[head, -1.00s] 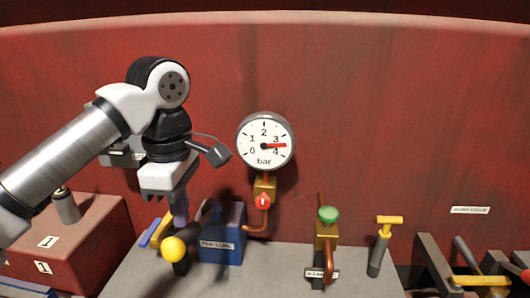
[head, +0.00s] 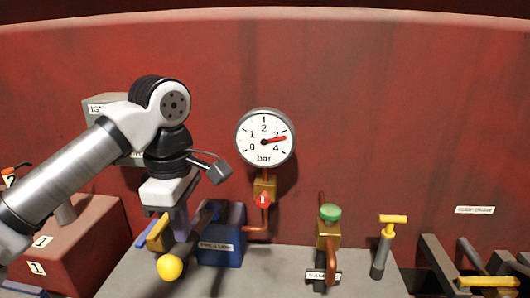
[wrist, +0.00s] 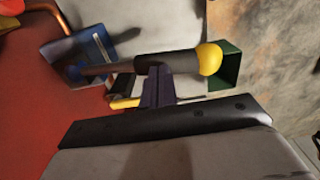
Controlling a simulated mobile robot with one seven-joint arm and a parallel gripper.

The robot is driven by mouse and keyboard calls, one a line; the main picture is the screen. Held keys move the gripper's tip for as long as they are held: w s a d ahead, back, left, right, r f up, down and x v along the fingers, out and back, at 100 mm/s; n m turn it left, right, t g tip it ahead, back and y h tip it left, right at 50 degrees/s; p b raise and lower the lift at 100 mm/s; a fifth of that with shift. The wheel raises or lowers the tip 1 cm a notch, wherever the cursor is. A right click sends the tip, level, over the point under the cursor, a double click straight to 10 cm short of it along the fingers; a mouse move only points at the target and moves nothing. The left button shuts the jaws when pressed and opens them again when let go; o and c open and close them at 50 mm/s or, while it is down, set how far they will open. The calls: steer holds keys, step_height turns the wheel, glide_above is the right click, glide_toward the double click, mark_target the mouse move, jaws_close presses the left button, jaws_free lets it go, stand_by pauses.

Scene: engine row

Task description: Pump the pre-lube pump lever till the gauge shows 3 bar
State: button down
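The pre-lube pump is a blue block (head: 228,236) with a label, and its lever with a yellow knob (head: 170,267) slants toward the front left. My gripper (head: 182,232) is at the lever; in the wrist view my fingers (wrist: 158,88) are together, and their tips meet the dark lever sleeve (wrist: 170,64). I see nothing between the fingers, though their tips are partly hidden by the sleeve. The white gauge (head: 264,155) is marked 0 to 4 bar; its red needle points right and slightly up, between 3 and 4, nearer 3.
A red valve knob (head: 263,199) sits below the gauge. A green-topped valve (head: 330,213) and a yellow T-handle (head: 392,219) stand to the right. A red box (head: 88,243) is at left. The grey bench (head: 270,277) is bare in front.

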steer(key=shift+f+b, duration=1.55)
steer(key=shift+f, duration=0.65)
steer(key=shift+r, duration=0.15)
step_height(320, 180, up, 12)
steer(key=p, duration=1)
steer(key=shift+r, duration=0.2)
steer(key=shift+f, duration=0.1)
